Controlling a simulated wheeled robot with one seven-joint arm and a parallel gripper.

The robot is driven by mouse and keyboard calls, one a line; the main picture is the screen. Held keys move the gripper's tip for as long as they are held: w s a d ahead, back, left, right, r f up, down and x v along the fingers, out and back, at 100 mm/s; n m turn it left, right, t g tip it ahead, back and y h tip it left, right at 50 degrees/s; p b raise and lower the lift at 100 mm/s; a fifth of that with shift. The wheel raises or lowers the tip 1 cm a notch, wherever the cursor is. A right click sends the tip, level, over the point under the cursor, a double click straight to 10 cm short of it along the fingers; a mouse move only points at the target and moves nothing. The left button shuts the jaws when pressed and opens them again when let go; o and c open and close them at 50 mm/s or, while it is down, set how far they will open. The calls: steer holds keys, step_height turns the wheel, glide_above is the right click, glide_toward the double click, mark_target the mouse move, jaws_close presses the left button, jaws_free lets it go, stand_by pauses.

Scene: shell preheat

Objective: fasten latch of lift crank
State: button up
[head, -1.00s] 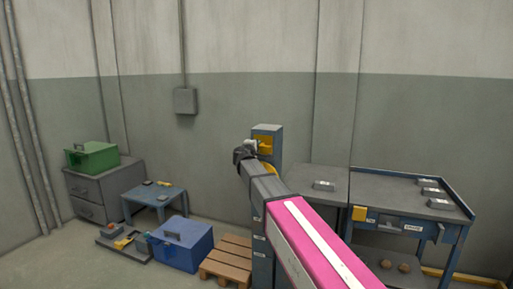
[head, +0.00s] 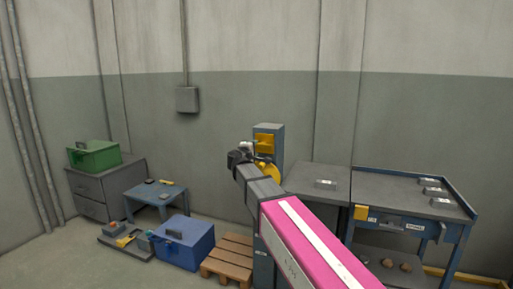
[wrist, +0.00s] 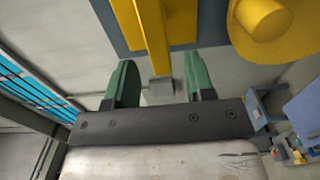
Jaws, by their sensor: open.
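The blue-grey post (head: 274,131) of the lift stands against the wall in the head view, with a yellow part (head: 264,144) on its upper face and a yellow disc (head: 270,174) lower down. In the wrist view a yellow bar (wrist: 150,35) reaches down from the top toward the space between my fingers. A yellow round hub (wrist: 262,25) is at upper right. I cannot tell for sure which yellow part is the latch. My gripper (wrist: 160,62) is open, its green fingers apart on either side of the bar's line. I cannot tell whether they touch it. My arm hides part of the post.
A grey-topped bench (head: 318,184) and a blue workbench (head: 412,196) stand right of the post. A wooden pallet (head: 228,256), a blue box (head: 182,243) and a small blue table (head: 156,193) are to the left. A green box (head: 94,157) sits on a grey cabinet.

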steer(key=v, duration=0.4)
steer(key=shift+s+a, duration=0.1)
steer(key=shift+s, duration=0.1)
steer(key=s+d+f+m+g, duration=0.4)
steer(key=s+d+f+g, duration=0.1)
steer(key=d+f, duration=0.6)
steer(key=s+d+f+m+g, duration=0.45)
steer(key=d+f, duration=0.35)
steer(key=f, duration=0.6)
steer(key=s+d+f+m+g+y, duration=0.2)
steer(key=s+d+f+g+y, duration=0.1)
steer(key=s+f, duration=0.4)
steer(key=s+d+f+m+g+y, duration=0.3)
steer(key=s+f+g, duration=0.1)
steer(key=s+f, duration=0.4)
steer(key=shift+s+m, duration=0.35)
steer(key=shift+s, duration=0.55)
